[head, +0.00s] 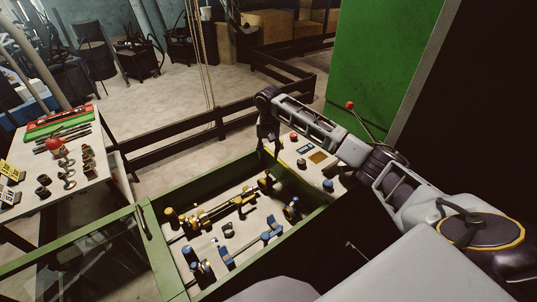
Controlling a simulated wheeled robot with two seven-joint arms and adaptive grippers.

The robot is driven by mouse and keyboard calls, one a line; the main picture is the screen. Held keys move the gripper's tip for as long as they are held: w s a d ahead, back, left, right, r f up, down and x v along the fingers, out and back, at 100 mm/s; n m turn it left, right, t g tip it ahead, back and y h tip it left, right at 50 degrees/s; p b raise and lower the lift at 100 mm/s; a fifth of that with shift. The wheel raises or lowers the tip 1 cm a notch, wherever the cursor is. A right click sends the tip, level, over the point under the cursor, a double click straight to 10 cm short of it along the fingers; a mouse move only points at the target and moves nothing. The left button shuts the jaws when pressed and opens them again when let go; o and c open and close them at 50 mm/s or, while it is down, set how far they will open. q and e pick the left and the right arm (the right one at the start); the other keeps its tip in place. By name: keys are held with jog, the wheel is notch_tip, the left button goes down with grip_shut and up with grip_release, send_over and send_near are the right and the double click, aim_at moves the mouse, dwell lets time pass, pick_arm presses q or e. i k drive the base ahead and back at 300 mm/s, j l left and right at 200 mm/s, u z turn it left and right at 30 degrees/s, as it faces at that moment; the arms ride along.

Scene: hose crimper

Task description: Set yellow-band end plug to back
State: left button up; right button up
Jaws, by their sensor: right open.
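A green-framed bench with a pale bed (203,242) holds a long yellow-and-dark assembly (226,209). A yellow-marked end piece (265,183) sits at its far right end, and another yellow piece (171,215) stands near its left end. I cannot tell at this size which is the yellow-band end plug or how it is set. My right gripper (269,148) points down above the far edge of the bench, beyond the right end piece. It is open, with nothing visible between its fingers. My left gripper is not in view.
Blue-marked parts (270,236) lie nearer on the bed. A control panel (316,160) with buttons and a red-knobbed lever (349,105) stand at the right. A side table (88,185) at left carries fittings and tools. A dark railing (190,138) runs behind.

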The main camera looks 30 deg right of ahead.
aim_at(186, 227)
jog(key=k, duration=1.5)
